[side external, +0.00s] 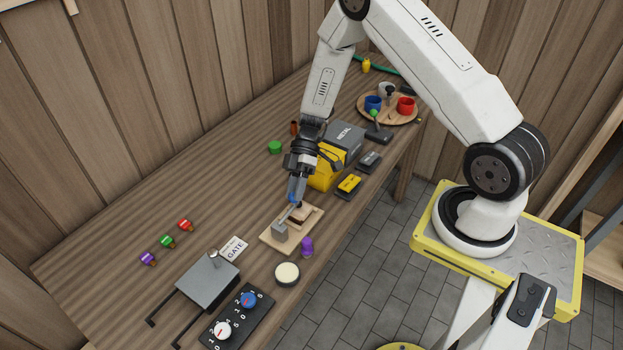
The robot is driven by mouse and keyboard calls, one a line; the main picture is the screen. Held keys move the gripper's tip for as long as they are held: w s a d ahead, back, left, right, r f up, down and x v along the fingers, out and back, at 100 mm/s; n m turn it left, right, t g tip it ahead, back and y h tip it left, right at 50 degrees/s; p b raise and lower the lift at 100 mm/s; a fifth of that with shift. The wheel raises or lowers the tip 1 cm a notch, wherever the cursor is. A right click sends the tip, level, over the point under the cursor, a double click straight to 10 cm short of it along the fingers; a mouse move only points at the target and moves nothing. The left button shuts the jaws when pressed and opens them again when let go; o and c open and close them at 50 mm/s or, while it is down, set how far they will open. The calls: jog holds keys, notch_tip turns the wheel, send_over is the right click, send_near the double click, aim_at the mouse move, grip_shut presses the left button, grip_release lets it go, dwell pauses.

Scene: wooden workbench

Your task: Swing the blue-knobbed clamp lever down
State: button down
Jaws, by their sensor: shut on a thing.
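The clamp stands on a light wooden base (270,240) near the front edge of the workbench. Its grey block (280,231) sits at the left of the base, and a grey lever (288,213) slants up from it to the right. The lever's blue knob (292,198) is at its raised end, mostly hidden by the fingers. My gripper (296,193) points down above the base and is shut on the blue knob. A dark brown piece (302,216) lies on the base below the lever.
A purple piece (307,247) and a round cream-topped item (287,274) stand close in front. A yellow box (325,170) is close behind my gripper. A grey plate (208,282) and a black dial panel (237,318) are nearer the camera.

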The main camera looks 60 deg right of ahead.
jog(key=shift+s+f, duration=0.15)
dwell(0.3)
jog(key=shift+c, duration=1.9)
grip_release()
jog(key=shift+d, duration=0.1)
jog(key=v, duration=0.7)
jog(key=shift+d+r, duration=0.25)
